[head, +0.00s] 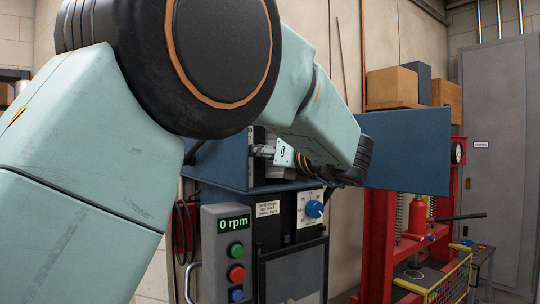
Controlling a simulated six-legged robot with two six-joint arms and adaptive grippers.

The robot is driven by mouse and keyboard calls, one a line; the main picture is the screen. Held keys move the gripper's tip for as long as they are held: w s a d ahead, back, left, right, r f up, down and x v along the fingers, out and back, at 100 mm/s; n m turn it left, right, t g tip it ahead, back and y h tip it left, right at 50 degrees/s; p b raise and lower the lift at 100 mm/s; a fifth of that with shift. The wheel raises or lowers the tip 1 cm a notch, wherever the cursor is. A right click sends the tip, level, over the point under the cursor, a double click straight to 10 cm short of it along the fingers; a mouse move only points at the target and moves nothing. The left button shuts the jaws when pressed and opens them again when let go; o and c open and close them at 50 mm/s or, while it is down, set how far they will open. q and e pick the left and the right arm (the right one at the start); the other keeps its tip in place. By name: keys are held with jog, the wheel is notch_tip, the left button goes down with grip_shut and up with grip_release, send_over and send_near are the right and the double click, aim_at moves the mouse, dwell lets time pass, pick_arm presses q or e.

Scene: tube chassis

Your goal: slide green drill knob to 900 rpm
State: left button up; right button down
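The display (233,225) on the grey control panel (212,266) reads 0 rpm. No green sliding knob can be made out; my arm covers much of the blue drill machine (216,160). A green button (236,250) sits under the display. My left arm comes in from the left, and its wrist bends back toward the machine. What seems to be my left gripper (262,150) is small and silvery, by the machine's upper front. I cannot tell whether it is open or touches anything. My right gripper is out of view.
A red button (236,274) and a blue button (236,295) lie below the green one. A blue dial knob (314,209) is right of a label. A blue panel (407,152) stands open at right, before a red press (378,240) and boxes (391,87).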

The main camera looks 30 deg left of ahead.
pick_arm(q)
jog(key=shift+w+a+f, duration=0.1)
jog(key=shift+a+f, duration=0.05)
jog(key=shift+a, duration=0.1)
jog(key=shift+f, duration=0.1)
